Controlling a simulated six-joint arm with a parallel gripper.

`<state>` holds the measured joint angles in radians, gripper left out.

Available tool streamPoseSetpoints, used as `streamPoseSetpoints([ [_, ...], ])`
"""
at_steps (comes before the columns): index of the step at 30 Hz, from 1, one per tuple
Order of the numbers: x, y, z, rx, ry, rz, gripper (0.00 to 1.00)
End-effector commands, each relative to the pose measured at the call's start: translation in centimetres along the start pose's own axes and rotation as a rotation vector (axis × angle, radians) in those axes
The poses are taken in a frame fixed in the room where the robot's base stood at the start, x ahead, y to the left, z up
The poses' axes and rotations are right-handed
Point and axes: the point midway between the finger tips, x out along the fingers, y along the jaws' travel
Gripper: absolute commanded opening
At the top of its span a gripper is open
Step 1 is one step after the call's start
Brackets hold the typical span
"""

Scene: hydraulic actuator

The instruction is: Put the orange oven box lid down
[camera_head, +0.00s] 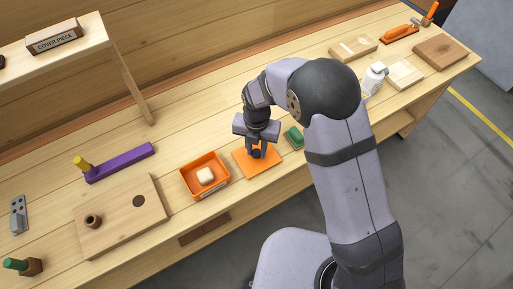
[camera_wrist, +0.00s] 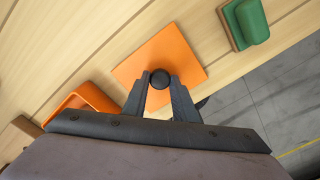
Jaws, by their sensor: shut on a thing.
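The orange oven box lid (camera_head: 262,165) is a flat square plate just right of the open orange box. It also shows in the wrist view (camera_wrist: 172,52), with a dark round knob (camera_wrist: 160,78) on it. My gripper (camera_head: 257,148) is above the lid, and in the wrist view its two fingers (camera_wrist: 160,88) are shut on the knob. The lid looks level and low over the bench; I cannot tell whether it touches the wood. The orange box (camera_head: 223,188) is open and holds a pale block (camera_head: 206,176). The box is partly hidden in the wrist view (camera_wrist: 92,97).
A green block on a wooden base (camera_head: 293,137) stands close to the lid's right. A wooden board (camera_head: 110,228) and a purple bar with a yellow knob (camera_head: 122,163) are at the left. The bench's front edge is near the lid. Bare wood lies behind it.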

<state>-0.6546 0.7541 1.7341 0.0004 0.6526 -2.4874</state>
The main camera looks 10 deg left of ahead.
Motion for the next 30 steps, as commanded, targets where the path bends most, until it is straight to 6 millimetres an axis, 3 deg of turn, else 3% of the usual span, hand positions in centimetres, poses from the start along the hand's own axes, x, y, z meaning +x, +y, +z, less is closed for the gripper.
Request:
streamPoseSetpoints([
  [1,0.3,0.0,0.0,0.0,0.0,0.0,0.03],
  [2,0.2,0.0,0.0,0.0,0.0,0.0,0.3],
  [4,0.1,0.0,0.0,0.0,0.0,0.0,0.44],
  [19,-0.9,0.1,0.1,0.0,-0.002,0.001,0.44],
  [23,-2.5,0.1,0.1,0.0,-0.003,0.002,0.44],
  [30,-6.8,0.1,0.1,0.0,-0.005,0.004,0.44],
])
